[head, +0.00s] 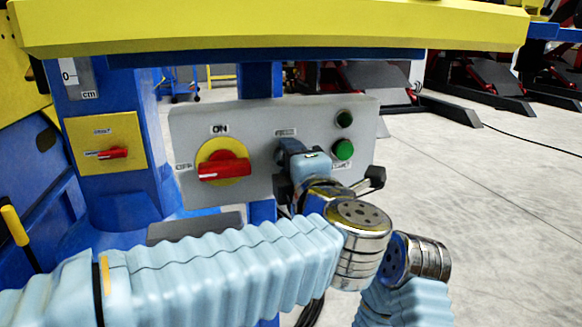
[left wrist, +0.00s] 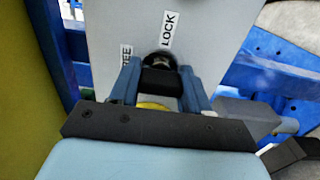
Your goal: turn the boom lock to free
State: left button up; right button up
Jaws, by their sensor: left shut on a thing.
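The boom lock knob (left wrist: 160,75) is dark, with a little yellow under it. In the left wrist view it sits between the two blue fingers of my left gripper (left wrist: 160,88), which is shut on it. Its rounded black end lies just below the LOCK label (left wrist: 168,30). The FREE label (left wrist: 126,57) is to the left, partly hidden by a finger. In the head view my left gripper (head: 287,150) is against the grey control panel (head: 260,118) and hides the knob. I cannot tell the knob's exact angle.
A red switch on a yellow disc (head: 223,168) is left of my gripper, near an ON label. A green button (head: 343,149) is close on the right. Another red switch (head: 112,153) is on a yellow plate. A yellow beam (head: 270,25) spans above. Open floor (head: 500,200) lies right.

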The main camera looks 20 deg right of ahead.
pick_arm(q)
jog(key=shift+f, duration=0.1)
dwell(0.3)
jog(key=o, duration=1.1)
jog(key=shift+c, duration=0.2)
jog(key=shift+s, duration=0.1)
jog(key=s, duration=1.3)
jog(key=shift+s+d+p, duration=0.25)
jog(key=shift+s+p, duration=0.1)
jog(key=shift+p, duration=0.05)
